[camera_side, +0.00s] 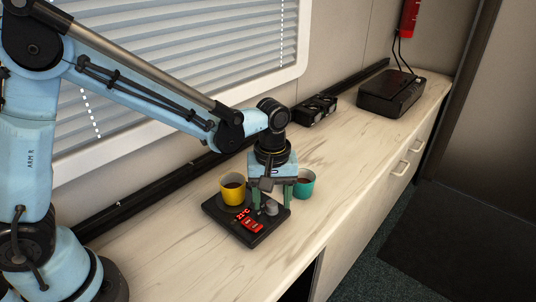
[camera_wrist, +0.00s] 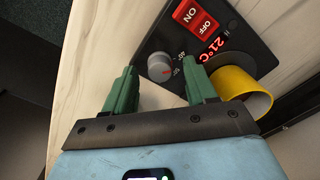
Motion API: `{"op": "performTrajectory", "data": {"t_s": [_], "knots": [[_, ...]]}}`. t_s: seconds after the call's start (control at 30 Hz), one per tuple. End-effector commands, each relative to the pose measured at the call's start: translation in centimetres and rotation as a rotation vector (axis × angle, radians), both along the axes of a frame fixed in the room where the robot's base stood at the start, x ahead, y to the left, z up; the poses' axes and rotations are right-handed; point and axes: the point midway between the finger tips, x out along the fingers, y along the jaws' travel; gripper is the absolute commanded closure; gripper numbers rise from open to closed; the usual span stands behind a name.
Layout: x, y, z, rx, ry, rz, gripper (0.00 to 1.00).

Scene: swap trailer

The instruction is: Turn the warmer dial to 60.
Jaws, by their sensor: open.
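The warmer (camera_side: 226,215) is a flat black plate on the wooden counter, with a red switch (camera_wrist: 194,14) marked ON and OFF and a red display (camera_wrist: 210,49) reading 21°C. In the side view the dial (camera_side: 271,208) sits at the plate's right. My gripper (camera_wrist: 165,78) is open, its two green fingers apart, with the dial just beyond and between the fingertips. Whether they touch it cannot be told.
A yellow mug (camera_side: 233,188) with dark liquid stands on the warmer, close beside one finger in the wrist view. A teal mug (camera_side: 303,184) stands right behind my gripper. A black box (camera_side: 391,92) sits farther back; the front counter is clear.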

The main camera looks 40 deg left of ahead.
Motion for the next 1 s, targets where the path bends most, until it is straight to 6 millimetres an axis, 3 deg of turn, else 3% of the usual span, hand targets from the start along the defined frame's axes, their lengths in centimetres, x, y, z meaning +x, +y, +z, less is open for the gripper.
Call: {"op": "performTrajectory", "data": {"t_s": [0.37,0.73,1.0], "knots": [[-0.02,0.01,-0.51,0.000,0.000,0.000,0.44],[-0.03,0.01,-0.48,0.000,0.000,0.000,0.99],[-0.03,0.01,-0.48,0.000,0.001,-0.027,1.00]]}}
